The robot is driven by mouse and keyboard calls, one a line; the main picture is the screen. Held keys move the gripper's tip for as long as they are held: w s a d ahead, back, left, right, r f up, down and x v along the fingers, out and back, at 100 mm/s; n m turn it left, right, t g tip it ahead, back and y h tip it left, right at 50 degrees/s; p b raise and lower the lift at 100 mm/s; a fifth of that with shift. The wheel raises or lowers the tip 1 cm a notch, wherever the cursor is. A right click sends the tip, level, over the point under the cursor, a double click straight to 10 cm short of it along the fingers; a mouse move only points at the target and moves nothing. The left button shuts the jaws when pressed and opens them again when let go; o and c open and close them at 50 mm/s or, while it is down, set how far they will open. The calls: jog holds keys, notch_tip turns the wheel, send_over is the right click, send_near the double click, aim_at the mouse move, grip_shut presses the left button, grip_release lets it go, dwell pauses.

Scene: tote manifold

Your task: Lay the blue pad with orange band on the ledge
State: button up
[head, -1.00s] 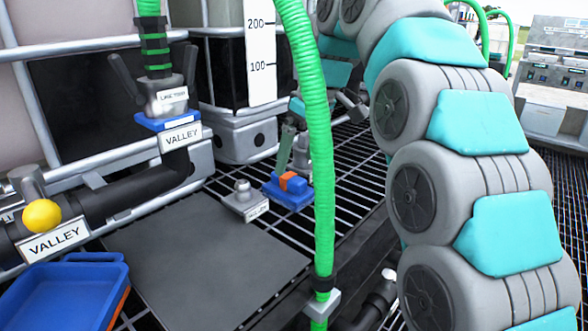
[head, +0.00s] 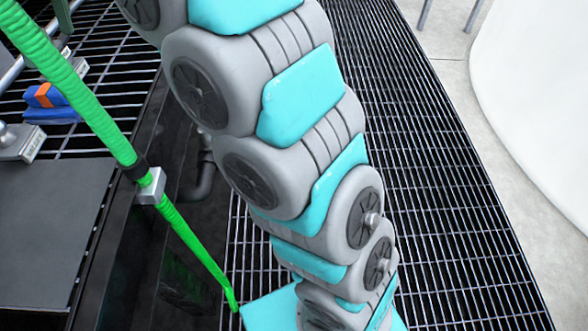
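A blue pad with an orange band (head: 45,96) shows at the far left of the head view. It lies above the black grating, next to a grey metal fitting, with more blue directly below it. Whether that lower blue part belongs to it I cannot tell. My arm runs from the top centre down to the bottom of the view, well to the right of the pad. My gripper is out of view. No surface here is clearly recognisable as the ledge.
A green hose (head: 85,105) crosses between the pad and my arm, with a grey clamp (head: 151,186) on it. A flat dark plate (head: 45,225) lies at the lower left. Open grating (head: 440,200) and bare concrete floor (head: 495,110) lie to the right.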

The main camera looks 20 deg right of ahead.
jog(key=s+d+f+m+h, duration=0.1)
jog(key=s+d+f+m, duration=0.35)
jog(key=d, duration=0.65)
jog(key=s+d+f+m+g, duration=0.1)
jog(key=s+d+f+m, duration=0.1)
jog(key=s+d+f, duration=0.4)
jog(key=s+d+f+m+g+h, duration=0.1)
jog(key=s+d+f+m, duration=0.2)
jog(key=s+d+f, duration=0.3)
jog(key=s+d+f+m+g+h, duration=0.1)
jog(key=s+d+f+m, duration=0.2)
jog(key=s, duration=1.1)
jog(key=d+f, duration=0.3)
jog(key=f, duration=0.3)
jog(key=shift+s+f, duration=0.15)
jog(key=shift+s, duration=0.1)
